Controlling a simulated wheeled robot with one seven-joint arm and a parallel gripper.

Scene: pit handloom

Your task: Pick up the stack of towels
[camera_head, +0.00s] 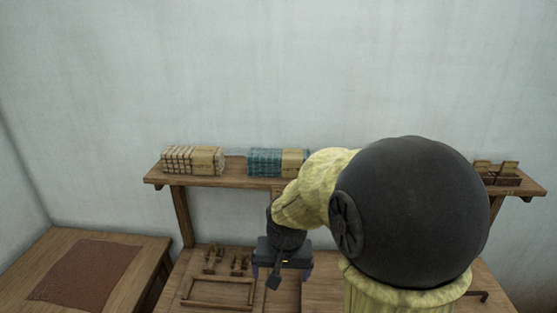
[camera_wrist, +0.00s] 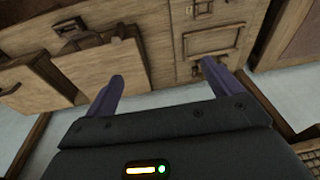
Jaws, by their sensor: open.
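Two stacks of folded cloth that could be towels stand on the raised wooden shelf: a cream and brown striped stack (camera_head: 192,160) at the left and a teal stack (camera_head: 276,162) with a tan band near the middle. My arm may cover part of the shelf just right of the teal stack. My gripper (camera_head: 283,273) hangs below the shelf, over the bench. In the wrist view my gripper (camera_wrist: 163,84) has its two purple fingers spread apart with nothing between them. No towel stack shows in the wrist view.
Below the shelf, the bench top (camera_head: 245,262) holds a wooden frame (camera_head: 218,292) and small wooden pieces. A side table (camera_head: 92,268) with a brown mat is at left. Small wooden items (camera_head: 497,172) sit at the shelf's right end. The wrist view shows wooden drawers (camera_wrist: 208,42).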

